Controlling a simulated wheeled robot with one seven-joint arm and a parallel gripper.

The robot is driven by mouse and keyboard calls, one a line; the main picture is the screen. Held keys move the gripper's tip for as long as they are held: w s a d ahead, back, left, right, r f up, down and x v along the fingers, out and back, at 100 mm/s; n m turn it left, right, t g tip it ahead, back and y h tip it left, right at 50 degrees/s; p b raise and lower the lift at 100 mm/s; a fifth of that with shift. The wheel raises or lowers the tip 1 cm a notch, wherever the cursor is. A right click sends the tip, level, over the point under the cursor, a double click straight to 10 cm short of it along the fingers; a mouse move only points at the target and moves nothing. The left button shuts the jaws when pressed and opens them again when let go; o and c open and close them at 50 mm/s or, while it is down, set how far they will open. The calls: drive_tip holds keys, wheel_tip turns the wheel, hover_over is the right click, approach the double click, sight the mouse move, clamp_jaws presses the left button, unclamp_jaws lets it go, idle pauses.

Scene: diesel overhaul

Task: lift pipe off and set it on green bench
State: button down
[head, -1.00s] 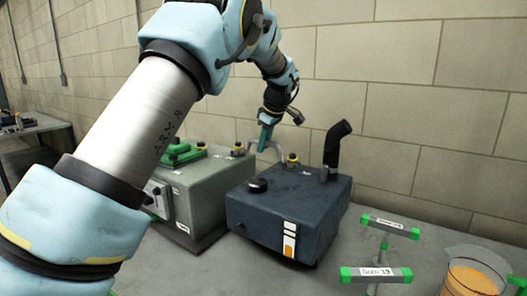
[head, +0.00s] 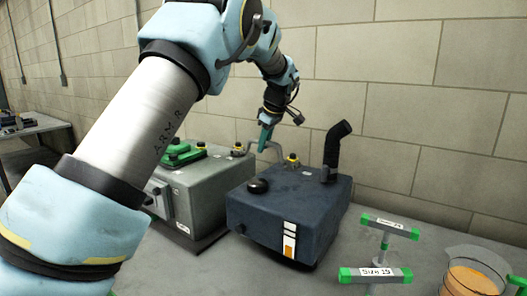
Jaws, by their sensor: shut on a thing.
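The pipe (head: 274,147) is a short grey bent tube. It spans the gap between the grey-green box and the dark blue box, near their yellow-collared fittings. My gripper (head: 265,141) is shut on the pipe's upper part from above, with its teal fingers partly hiding the pipe. Whether the pipe's ends still touch the fittings is too small to tell. I see no bench that is clearly green.
The grey-green box (head: 196,190) and the dark blue box (head: 290,212) stand on a grey surface. A black elbow stack (head: 334,150) rises right of the pipe. Green-ended T-handles (head: 376,274) and a beaker of orange liquid (head: 470,278) stand at the front right.

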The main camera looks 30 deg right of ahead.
drive_tip(key=shift+r, duration=0.1)
wheel_tip(320, 180, up, 10)
drive_tip(key=shift+f+b, duration=0.2)
drive_tip(key=shift+b, duration=0.9)
drive_tip(key=shift+r+p, duration=0.95)
drive_tip(key=shift+r, duration=0.25)
wheel_tip(320, 180, up, 3)
drive_tip(key=p, duration=0.3)
